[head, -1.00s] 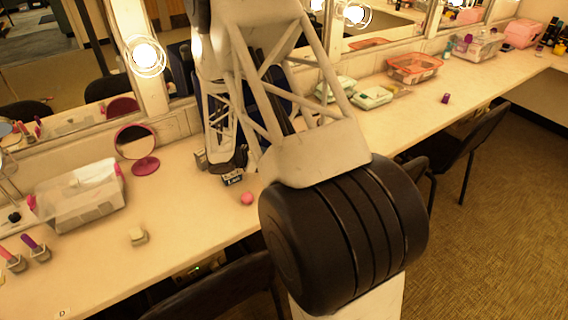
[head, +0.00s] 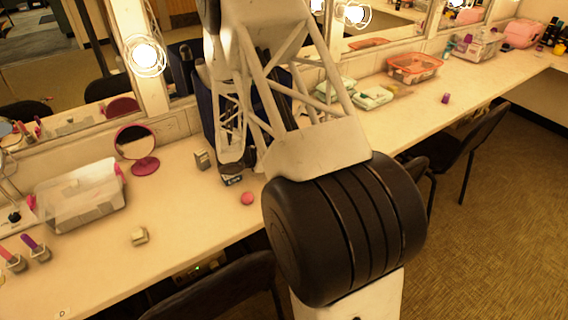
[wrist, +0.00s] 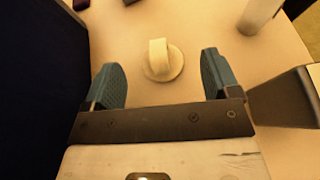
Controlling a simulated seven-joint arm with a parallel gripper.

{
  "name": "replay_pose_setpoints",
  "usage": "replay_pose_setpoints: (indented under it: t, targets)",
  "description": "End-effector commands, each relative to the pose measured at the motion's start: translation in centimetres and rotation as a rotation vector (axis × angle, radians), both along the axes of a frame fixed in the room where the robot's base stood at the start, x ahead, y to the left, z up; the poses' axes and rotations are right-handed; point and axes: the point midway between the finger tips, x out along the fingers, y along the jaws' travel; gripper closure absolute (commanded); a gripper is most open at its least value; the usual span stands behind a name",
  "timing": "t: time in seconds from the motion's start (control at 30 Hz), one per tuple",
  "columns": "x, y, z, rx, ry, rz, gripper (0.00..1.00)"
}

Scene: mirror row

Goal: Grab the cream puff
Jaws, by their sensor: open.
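The cream puff (wrist: 162,60) is a pale, round, flat pad with a raised band across its top. In the wrist view it lies on the cream tabletop, ahead of my gripper and centred between its fingers. My gripper (wrist: 158,76) is open, with one blue-grey finger on each side and nothing held. The fingers do not appear to touch the puff. In the head view I cannot make out the puff or the fingers; my arm covers part of the counter.
A dark blue panel (wrist: 38,70) stands close on the left in the wrist view, and a pale cylinder (wrist: 260,12) at the upper right. In the head view, a pink ball (head: 247,198), a small box (head: 203,160) and a round mirror (head: 136,145) are on the counter.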

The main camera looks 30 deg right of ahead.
Motion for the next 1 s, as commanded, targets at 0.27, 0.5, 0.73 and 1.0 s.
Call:
replay_pose_setpoints:
  t: [0.27, 0.5, 0.73, 1.0]
  targets:
    - [-0.4, -2.8, -1.1, 0.001, 0.001, -0.002, 0.18]
    - [-0.5, -4.1, -1.7, 0.001, 0.0, 0.0, 0.18]
    - [-0.5, -4.1, -1.7, 0.001, 0.0, 0.0, 0.18]
    - [-0.5, -4.1, -1.7, 0.001, 0.0, 0.0, 0.18]
